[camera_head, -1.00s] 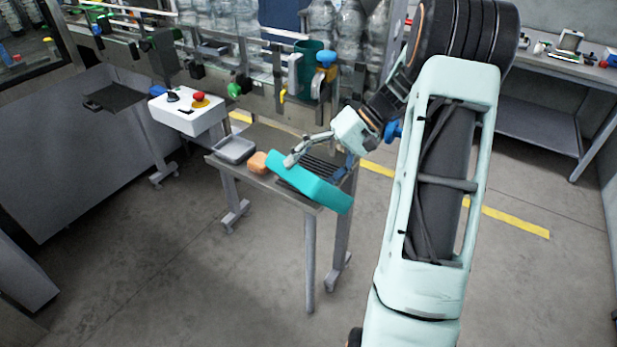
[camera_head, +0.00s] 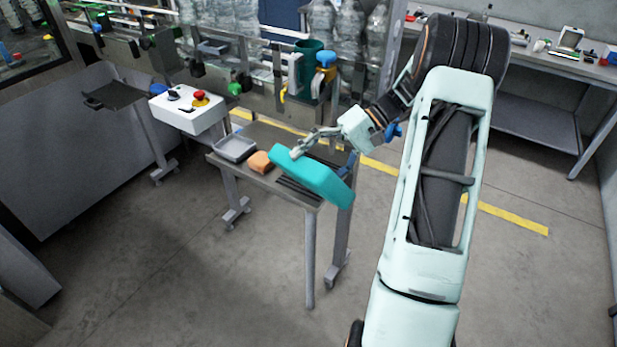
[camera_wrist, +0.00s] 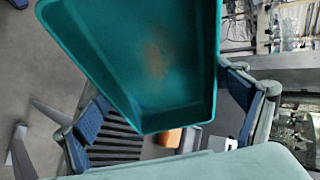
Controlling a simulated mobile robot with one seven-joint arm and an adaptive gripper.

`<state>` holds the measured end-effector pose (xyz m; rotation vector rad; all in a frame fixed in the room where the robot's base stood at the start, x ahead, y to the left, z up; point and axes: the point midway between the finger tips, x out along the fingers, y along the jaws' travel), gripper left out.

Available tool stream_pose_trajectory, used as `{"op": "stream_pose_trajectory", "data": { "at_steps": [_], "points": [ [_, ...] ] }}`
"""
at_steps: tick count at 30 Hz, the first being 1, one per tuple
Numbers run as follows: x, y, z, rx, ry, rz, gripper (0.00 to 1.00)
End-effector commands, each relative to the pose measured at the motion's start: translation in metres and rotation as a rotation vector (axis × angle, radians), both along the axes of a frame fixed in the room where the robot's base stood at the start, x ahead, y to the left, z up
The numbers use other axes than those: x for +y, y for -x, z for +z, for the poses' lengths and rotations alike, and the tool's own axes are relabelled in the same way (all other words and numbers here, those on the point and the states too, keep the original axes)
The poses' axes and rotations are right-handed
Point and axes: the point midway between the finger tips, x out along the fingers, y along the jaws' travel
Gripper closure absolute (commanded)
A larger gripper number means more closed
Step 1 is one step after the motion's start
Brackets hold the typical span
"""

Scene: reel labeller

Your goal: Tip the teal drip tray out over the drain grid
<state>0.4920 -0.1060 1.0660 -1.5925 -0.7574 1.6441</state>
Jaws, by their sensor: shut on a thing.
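The teal drip tray (camera_head: 318,178) is steeply tilted over the table, its outer face towards the head camera. In the wrist view its open inside (camera_wrist: 125,45) faces the camera, with a faint brown stain on the floor.
An orange sponge-like block (camera_head: 260,162) and a shallow grey tray (camera_head: 235,147) sit on the table left of the teal tray. A white control box with a red button (camera_head: 188,110) stands behind left. Bottles and a conveyor line the back. Floor in front is clear.

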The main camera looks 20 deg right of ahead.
Motion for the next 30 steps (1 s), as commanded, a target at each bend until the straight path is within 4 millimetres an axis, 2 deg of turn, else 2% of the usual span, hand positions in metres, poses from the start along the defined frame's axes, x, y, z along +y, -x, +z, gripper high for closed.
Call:
{"op": "stream_pose_trajectory", "data": {
  "at_steps": [12,23,30],
  "points": [
    [-0.009,-0.004,0.002,0.051,-0.108,-0.001,0.45],
    [-0.01,-0.004,0.002,0.054,-0.114,0.0,0.45],
    [-0.019,-0.009,0.002,0.097,-0.209,-0.002,0.46]
  ]
}}
